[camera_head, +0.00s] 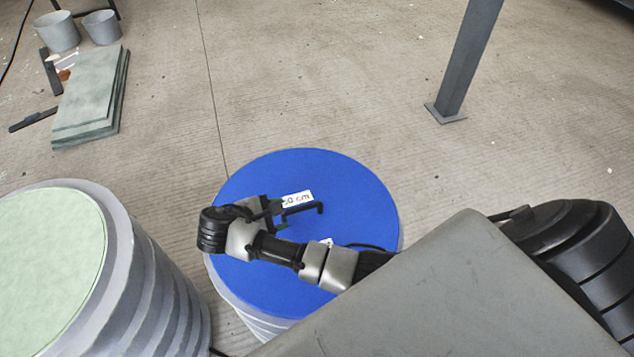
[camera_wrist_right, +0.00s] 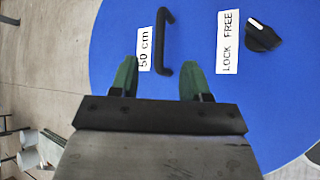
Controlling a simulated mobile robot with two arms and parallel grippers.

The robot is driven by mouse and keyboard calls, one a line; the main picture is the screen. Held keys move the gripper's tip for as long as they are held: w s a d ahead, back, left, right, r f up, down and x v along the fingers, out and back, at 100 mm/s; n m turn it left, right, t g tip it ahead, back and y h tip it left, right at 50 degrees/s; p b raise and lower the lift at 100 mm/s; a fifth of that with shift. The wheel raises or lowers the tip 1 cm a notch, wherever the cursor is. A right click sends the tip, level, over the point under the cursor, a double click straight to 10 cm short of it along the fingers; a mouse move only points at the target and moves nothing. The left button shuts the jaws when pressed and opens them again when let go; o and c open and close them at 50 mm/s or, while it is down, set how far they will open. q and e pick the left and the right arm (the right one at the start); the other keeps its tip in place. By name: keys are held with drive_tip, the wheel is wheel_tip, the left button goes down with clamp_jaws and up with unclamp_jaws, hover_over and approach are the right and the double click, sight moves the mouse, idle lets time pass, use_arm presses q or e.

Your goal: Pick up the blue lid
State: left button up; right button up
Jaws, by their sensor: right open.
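The blue lid (camera_head: 350,190) is a round disc on top of a ribbed grey mould in the head view. It has a black bar handle (camera_head: 306,209) and a white "50 cm" label (camera_head: 298,199). My right gripper (camera_head: 279,216) is over the lid, just left of the handle. In the right wrist view the blue lid (camera_wrist_right: 112,30) fills most of the picture. There the right gripper (camera_wrist_right: 159,75) is open, with its green fingertips either side of the near end of the handle (camera_wrist_right: 162,40). Contact cannot be told. My left gripper is not in view.
A black knob (camera_wrist_right: 262,36) sits on the lid beside a "LOCK FREE" label (camera_wrist_right: 228,42). A second mould with a pale green top (camera_head: 45,250) stands at left. Boards (camera_head: 90,95) and buckets (camera_head: 56,32) are at the back left. A post (camera_head: 465,60) stands behind.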

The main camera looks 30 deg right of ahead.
sight(298, 209)
drive_tip(key=x, duration=0.3)
drive_tip(key=shift+w+f, duration=0.1)
drive_tip(key=shift+f, duration=0.1)
drive_tip(key=shift+w+d+f, duration=0.15)
drive_tip(key=shift+d+f, duration=0.3)
drive_tip(key=shift+w+d+f, duration=0.1)
drive_tip(key=shift+d+f, duration=0.1)
drive_tip(key=x, duration=0.4)
drive_tip(key=shift+w+f+b, duration=0.25)
drive_tip(key=shift+f+b, duration=0.15)
drive_tip(key=shift+f, duration=0.05)
drive_tip(key=shift+d+f, duration=0.15)
drive_tip(key=shift+d, duration=0.05)
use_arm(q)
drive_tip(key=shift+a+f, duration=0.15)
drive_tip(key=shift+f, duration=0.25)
use_arm(e)
drive_tip(key=shift+c, duration=0.3)
clamp_jaws()
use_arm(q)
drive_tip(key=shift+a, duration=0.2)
